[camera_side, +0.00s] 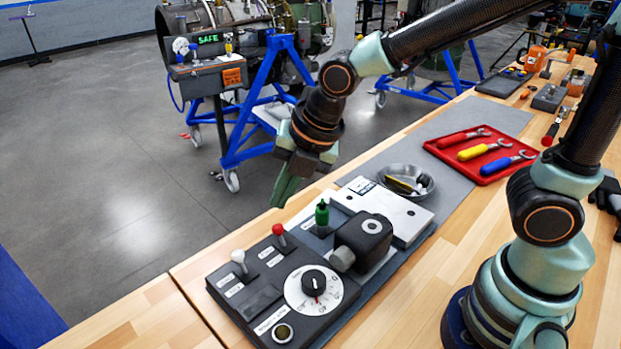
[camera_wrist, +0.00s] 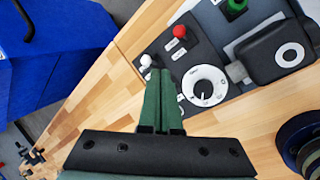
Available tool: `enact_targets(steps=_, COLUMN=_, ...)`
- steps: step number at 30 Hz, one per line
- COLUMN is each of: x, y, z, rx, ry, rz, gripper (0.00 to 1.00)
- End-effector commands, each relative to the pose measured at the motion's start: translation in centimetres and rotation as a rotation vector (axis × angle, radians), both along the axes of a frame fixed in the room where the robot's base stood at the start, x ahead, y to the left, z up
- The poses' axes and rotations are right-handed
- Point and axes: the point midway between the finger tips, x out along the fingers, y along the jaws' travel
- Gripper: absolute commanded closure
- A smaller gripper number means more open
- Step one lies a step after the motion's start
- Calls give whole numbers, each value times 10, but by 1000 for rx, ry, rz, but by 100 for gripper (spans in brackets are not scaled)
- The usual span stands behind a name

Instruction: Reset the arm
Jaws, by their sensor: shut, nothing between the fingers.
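My arm reaches in from the right in the side view. My gripper (camera_side: 284,192) hangs beyond the far edge of the control panel, above it and touching nothing I can make out. In the wrist view my gripper (camera_wrist: 163,80) has its two green fingers together, with nothing between them. The dark control panel (camera_side: 262,297) lies on the wooden bench. The dial (camera_wrist: 190,83) also shows in the wrist view.
A black block (camera_side: 362,238) stands on the panel unit. Behind it are a metal bowl (camera_side: 410,181) and a red tray (camera_side: 463,168) with several colored-handled tools. A blue turbine stand (camera_side: 243,142) stands on the floor beyond the bench (camera_side: 540,215). Bare wood lies in front.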

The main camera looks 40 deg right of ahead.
Motion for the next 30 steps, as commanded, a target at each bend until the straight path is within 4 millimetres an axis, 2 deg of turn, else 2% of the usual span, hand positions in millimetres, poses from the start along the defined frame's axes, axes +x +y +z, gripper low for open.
enact_targets(steps=7, x=0, y=-4, z=2, rx=13, ry=2, rz=-40, gripper=100)
enact_targets(steps=11, x=-1, y=-20, z=12, rx=81, ry=17, rz=-230, gripper=100)
enact_targets(steps=24, x=-31, y=-109, z=50, rx=532, ry=99, rz=-1377, gripper=100)
enact_targets(steps=30, x=-49, y=-139, z=59, rx=748, ry=119, rz=-1836, gripper=100)
